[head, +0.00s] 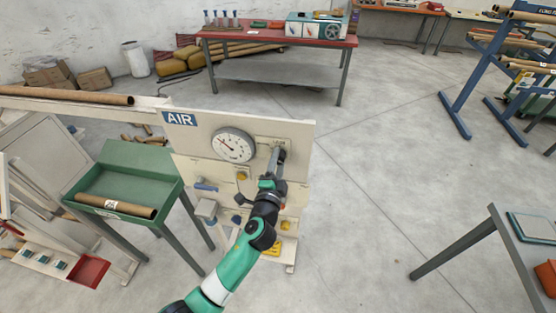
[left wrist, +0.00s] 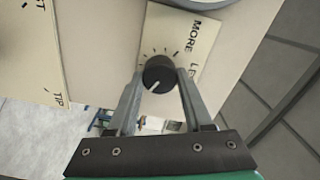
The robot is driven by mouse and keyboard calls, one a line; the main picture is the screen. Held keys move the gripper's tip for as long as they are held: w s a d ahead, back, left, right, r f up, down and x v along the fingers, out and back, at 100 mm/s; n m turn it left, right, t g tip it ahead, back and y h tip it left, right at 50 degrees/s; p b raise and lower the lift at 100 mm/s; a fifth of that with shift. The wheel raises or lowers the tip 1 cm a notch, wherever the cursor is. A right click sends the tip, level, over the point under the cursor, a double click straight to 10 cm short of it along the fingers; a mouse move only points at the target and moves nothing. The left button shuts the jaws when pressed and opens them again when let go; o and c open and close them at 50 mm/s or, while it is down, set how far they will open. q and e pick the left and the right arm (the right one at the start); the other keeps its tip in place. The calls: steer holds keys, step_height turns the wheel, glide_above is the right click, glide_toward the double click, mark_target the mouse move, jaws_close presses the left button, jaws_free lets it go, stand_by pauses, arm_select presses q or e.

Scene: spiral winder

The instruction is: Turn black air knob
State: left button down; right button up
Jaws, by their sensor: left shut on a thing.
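The black air knob (left wrist: 158,76) sits on a cream label plate with MORE and LESS lettering and tick marks, in the left wrist view. Its white pointer line faces the lower left of that picture. My left gripper (left wrist: 158,88) is shut on the knob, one finger on each side. In the head view my left gripper (head: 275,162) reaches the upper right of the AIR panel (head: 300,135), beside the round gauge (head: 233,145). The knob is mostly hidden there by the gripper. My right gripper is not in view.
Below the gauge, the panel carries a yellow knob (head: 242,175) and other fittings. A green tray stand (head: 150,160) holding a cardboard tube is at the left. A red-topped bench (head: 265,37) stands behind. Open floor lies right of the panel.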

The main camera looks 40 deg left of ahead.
arm_select(q)
steer(key=m+p, duration=0.1)
steer(key=m, duration=0.5)
steer(key=shift+m+p, duration=0.3)
stand_by(0.4)
steer(key=shift+c, duration=1.5)
jaws_free()
steer(key=shift+s+d, duration=0.25)
steer(key=shift+s, duration=0.05)
steer(key=p+v, duration=0.1)
steer(key=v, duration=1)
steer(key=shift+p, duration=0.4)
steer(key=shift+a, duration=0.1)
